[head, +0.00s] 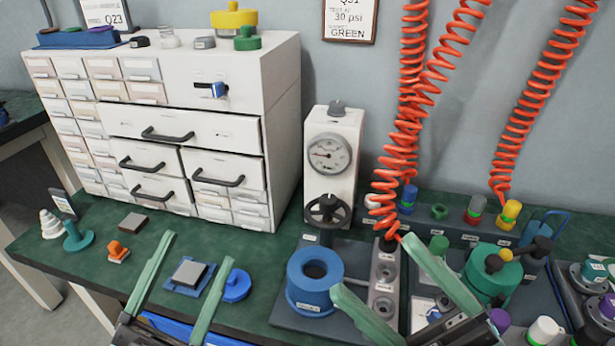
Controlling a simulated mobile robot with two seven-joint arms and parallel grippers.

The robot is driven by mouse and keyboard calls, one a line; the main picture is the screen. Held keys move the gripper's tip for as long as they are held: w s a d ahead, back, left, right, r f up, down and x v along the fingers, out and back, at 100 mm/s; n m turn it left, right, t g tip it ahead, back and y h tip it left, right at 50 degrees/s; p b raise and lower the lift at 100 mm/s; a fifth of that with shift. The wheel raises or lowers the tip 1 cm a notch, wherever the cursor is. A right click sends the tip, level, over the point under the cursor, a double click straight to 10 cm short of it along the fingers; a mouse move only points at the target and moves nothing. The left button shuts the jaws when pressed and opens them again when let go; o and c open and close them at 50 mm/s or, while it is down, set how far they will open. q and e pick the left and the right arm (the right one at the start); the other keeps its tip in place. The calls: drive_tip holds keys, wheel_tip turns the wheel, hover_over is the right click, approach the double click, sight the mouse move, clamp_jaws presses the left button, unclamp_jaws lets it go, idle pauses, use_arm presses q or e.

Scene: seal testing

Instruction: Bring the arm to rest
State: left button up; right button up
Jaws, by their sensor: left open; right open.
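My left gripper (190,286) is open at the lower left, its two green fingers spread wide. A grey block on a blue plate (188,273) shows between its fingers, on or just above the green bench. My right gripper (385,278) is open at the lower right, its green fingers spread. A grey fitting block with round sockets (383,270) shows between them. Nothing is held in either gripper. Whether the fingers touch anything beneath them I cannot tell.
A white drawer cabinet (285,130) stands at the back left. A gauge unit (328,155) stands at the centre, behind a blue ring (315,270). Red coiled hoses (405,110) hang down at the right. A green valve body (490,285) crowds the right side.

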use_arm(q)
drive_tip(key=w+a+f+n+g+y+p, duration=0.2)
drive_tip(key=w+f+n+g+y+p, duration=0.3)
drive_tip(key=p, duration=0.7)
use_arm(e)
drive_tip(key=w+d+f+m+t+h, duration=0.4)
drive_tip(key=w+f+m+t+h, duration=0.15)
drive_tip(key=m+h, duration=0.55)
drive_tip(key=w+d+f+m+t+h, duration=0.4)
drive_tip(key=w+f+m+t+h, duration=0.15)
drive_tip(key=m+h, duration=0.5)
use_arm(q)
drive_tip(key=s+a+f+n+g+y+p, duration=0.1)
drive_tip(key=s+f+n+g+y+p, duration=0.2)
drive_tip(key=s+f+g+p, duration=0.5)
wheel_tip(320, 180, down, 5)
drive_tip(key=s+y+p, duration=0.1)
drive_tip(key=s+p, duration=0.1)
drive_tip(key=p, duration=0.3)
drive_tip(key=shift+s+a+r, duration=0.15)
drive_tip(key=shift+a+r, duration=0.05)
drive_tip(key=shift+a, duration=0.1)
use_arm(e)
drive_tip(key=s+d+f+m+g+h, duration=0.2)
drive_tip(key=s+f+m+g, duration=0.3)
drive_tip(key=s+f+g, duration=0.4)
wheel_tip(320, 180, down, 4)
drive_tip(key=shift+s+r+g, duration=0.15)
drive_tip(key=shift+s+g, duration=0.15)
drive_tip(key=shift+s, duration=0.2)
